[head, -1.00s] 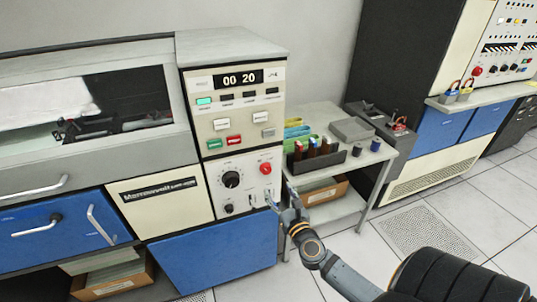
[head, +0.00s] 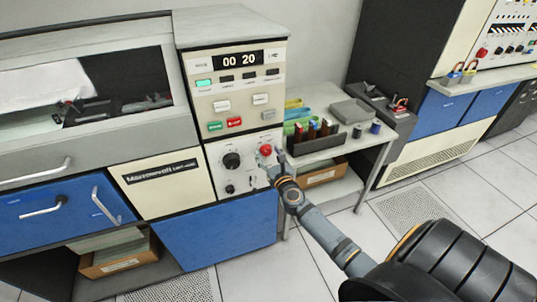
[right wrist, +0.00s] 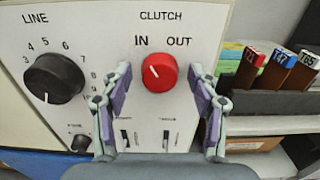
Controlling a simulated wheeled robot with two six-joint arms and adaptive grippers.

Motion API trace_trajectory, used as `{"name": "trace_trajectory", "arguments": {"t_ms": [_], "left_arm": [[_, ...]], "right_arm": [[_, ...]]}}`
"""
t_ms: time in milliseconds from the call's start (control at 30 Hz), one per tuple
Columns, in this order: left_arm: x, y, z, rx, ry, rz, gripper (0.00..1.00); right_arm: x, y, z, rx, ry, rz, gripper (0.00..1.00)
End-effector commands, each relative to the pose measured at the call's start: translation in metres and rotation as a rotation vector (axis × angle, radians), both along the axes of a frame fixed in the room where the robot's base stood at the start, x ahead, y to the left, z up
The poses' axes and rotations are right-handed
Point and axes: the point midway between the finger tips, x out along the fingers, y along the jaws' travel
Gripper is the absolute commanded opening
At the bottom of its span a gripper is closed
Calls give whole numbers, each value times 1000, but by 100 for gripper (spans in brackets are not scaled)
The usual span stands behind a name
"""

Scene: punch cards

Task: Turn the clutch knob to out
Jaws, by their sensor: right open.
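The red clutch knob (right wrist: 159,73) is on the white lower control panel, under the label CLUTCH, with IN at its upper left and OUT at its upper right. Its white pointer line slants up and left, toward IN. The knob also shows in the head view (head: 265,150). My right gripper (right wrist: 160,90) is open in front of the panel, one finger on each side of the knob with gaps, not gripping it. In the head view my right gripper (head: 268,158) is at the knob's lower right. My left gripper is not in view.
A black LINE knob (right wrist: 54,78) sits left of the clutch knob, with a smaller black knob (right wrist: 81,143) below it. Two small switches are under the clutch knob. A side table (head: 350,153) with a dark holder of labelled items stands close on the right.

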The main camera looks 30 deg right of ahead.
Motion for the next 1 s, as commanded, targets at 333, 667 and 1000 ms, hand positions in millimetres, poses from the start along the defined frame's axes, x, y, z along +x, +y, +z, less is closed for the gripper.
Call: {"name": "trace_trajectory", "arguments": {"t_ms": [333, 667, 1000], "left_arm": [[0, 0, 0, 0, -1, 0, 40], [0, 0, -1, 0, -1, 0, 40], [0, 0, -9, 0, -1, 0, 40]], "right_arm": [[0, 0, 0, 0, 0, 0, 27], [0, 0, 0, 10, -4, 1, 8], [-1, 0, -1, 169, -43, 1, 8]]}}
